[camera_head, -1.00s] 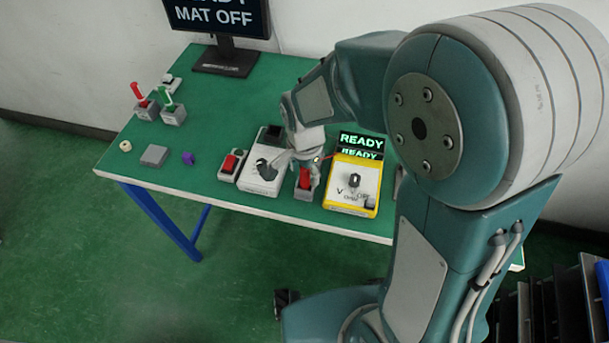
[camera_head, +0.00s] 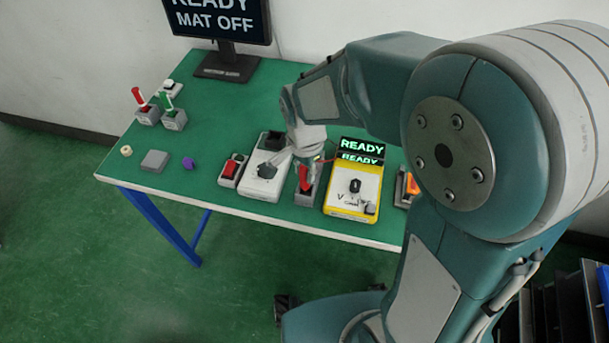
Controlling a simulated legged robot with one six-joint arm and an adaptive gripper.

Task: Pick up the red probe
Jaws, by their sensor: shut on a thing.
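The red probe (camera_head: 306,178) is upright in or just above a grey holder (camera_head: 308,197) at the table's front edge, left of the yellow meter. A thin red lead runs from beside my gripper toward the meter. My gripper (camera_head: 307,164) points down over the holder and is shut on the red probe, hiding its upper part. I cannot tell whether the probe's lower end is still seated in the holder.
The yellow meter (camera_head: 354,188) with a READY display stands right of my gripper. A white-grey box with a dark knob (camera_head: 264,180) and a red rocker switch (camera_head: 231,168) stand left. A red lever (camera_head: 140,99) and green lever (camera_head: 169,103) stand far left. The table's middle is clear.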

